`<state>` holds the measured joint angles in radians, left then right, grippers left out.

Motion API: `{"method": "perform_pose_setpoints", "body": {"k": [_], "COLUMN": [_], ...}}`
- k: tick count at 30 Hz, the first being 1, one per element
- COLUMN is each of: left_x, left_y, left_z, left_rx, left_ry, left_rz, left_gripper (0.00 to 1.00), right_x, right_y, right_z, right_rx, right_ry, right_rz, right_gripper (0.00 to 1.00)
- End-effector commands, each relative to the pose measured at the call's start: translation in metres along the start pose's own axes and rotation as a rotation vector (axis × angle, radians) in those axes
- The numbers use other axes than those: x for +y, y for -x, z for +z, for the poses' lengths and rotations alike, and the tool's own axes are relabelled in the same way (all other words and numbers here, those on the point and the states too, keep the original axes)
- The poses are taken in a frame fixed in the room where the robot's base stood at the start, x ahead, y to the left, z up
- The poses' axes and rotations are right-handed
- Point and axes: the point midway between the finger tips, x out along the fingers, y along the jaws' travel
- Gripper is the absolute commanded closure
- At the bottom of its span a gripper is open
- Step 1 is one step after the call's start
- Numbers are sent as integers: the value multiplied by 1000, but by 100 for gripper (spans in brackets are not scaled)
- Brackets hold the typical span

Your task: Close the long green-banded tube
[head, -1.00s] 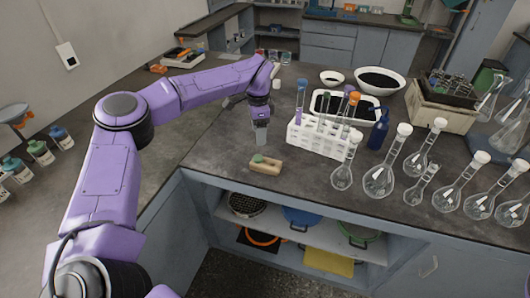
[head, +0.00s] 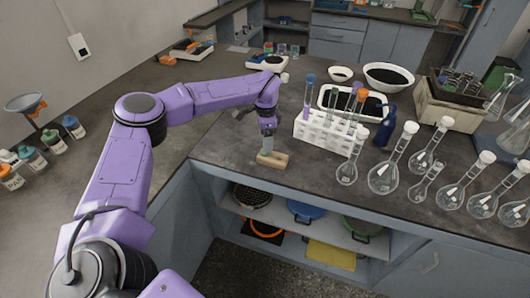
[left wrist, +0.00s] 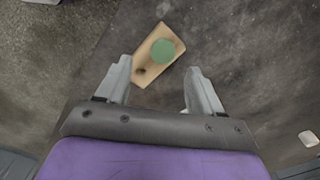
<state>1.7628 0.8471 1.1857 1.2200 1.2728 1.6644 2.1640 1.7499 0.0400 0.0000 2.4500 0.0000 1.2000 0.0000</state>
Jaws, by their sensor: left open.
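A small wooden block (head: 275,160) lies on the dark bench in front of the rack. A round green cap (left wrist: 163,50) sits on it in the left wrist view; my gripper hides it in the head view. My left gripper (head: 267,150) points down just over the block. In the left wrist view its fingers (left wrist: 158,75) are open and empty, with the block beyond and between the tips. A white rack (head: 328,134) holds several tubes upright. One tube (head: 332,106) shows dark green near its top; its band is too small to make out clearly. My right gripper is out of view.
Several glass flasks (head: 383,178) stand right of the rack. A blue bottle (head: 386,128) and a white tray (head: 373,105) stand behind it. The bench front edge is close to the block. Bare bench lies left of the block.

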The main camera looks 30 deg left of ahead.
Motion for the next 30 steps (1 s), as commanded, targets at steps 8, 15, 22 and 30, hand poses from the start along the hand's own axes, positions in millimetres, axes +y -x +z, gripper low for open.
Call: {"method": "perform_pose_setpoints", "body": {"k": [8,15,22,30], "left_x": [-3,-4,-4,-4], "left_y": [-40,-50,-50,-50], "left_z": [5,5,5,5], "left_rx": [-4,-1,-1,-1], "left_ry": [0,1,0,1], "left_rz": [3,0,1,1], "left_gripper": [34,34,43,93], "right_x": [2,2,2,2], "right_y": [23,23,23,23], "right_z": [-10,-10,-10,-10], "right_rx": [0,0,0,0], "right_ry": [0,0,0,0], "right_rz": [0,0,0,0], "right_gripper": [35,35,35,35]}}
